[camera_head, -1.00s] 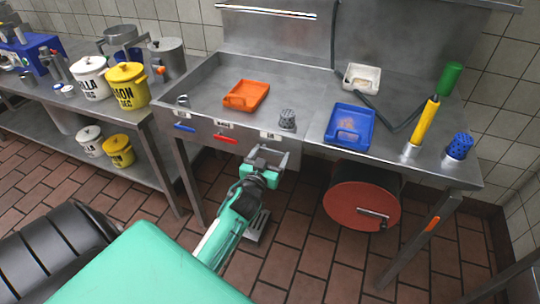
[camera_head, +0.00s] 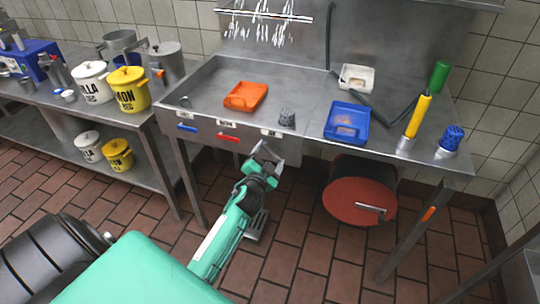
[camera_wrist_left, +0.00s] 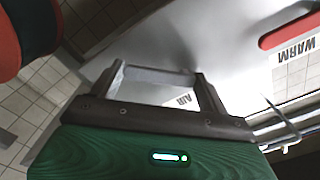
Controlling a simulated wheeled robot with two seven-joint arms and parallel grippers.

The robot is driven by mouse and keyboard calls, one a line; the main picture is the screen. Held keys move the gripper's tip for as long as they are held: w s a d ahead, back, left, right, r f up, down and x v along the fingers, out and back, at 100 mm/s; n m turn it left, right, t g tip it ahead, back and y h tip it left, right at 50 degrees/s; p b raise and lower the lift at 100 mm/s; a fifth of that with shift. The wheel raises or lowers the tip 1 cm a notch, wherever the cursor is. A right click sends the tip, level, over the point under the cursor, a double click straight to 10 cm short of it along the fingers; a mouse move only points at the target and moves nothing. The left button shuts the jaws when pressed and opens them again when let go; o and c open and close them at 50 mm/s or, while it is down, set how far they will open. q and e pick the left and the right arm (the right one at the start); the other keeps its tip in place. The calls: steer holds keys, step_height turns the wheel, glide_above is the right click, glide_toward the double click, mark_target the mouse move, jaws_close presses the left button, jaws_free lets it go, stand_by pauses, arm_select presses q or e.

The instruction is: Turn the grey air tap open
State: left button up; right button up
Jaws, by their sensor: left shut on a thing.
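The grey air tap is on the front of the steel sink, under the AIR label (camera_head: 271,133). My left gripper (camera_head: 265,152) is there, tilted, and largely hides the tap in the head view. In the left wrist view the tap's grey bar (camera_wrist_left: 155,77) spans between the fingertips, with the AIR label (camera_wrist_left: 184,100) seen behind. The gripper is shut on the tap. White streaks (camera_head: 262,28) show below the bar on the back panel. My right gripper is not in view.
A red tap handle (camera_head: 228,138) and a blue one (camera_head: 187,128) sit left of the air tap. An orange tray (camera_head: 246,96) is in the sink, a blue tray (camera_head: 347,122) at its right. A red-faced drum (camera_head: 358,202) hangs below.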

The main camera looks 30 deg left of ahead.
arm_select(q)
steer(key=m, duration=0.3)
steer(key=a+m, duration=0.1)
steer(key=shift+s+f+m, duration=0.1)
steer(key=shift+f+m, duration=0.25)
steer(key=shift+m, duration=0.05)
steer(key=m, duration=0.3)
steer(key=shift+s+a+f, duration=0.1)
steer(key=shift+a+f, duration=0.05)
steer(key=shift+a, duration=0.25)
steer(key=shift+a+m, duration=0.2)
steer(key=shift+m, duration=0.7)
steer(key=shift+s, duration=0.1)
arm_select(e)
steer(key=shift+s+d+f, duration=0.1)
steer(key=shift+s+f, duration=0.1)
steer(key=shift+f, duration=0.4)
arm_select(q)
steer(key=o, duration=1.2)
steer(key=shift+o, duration=0.9)
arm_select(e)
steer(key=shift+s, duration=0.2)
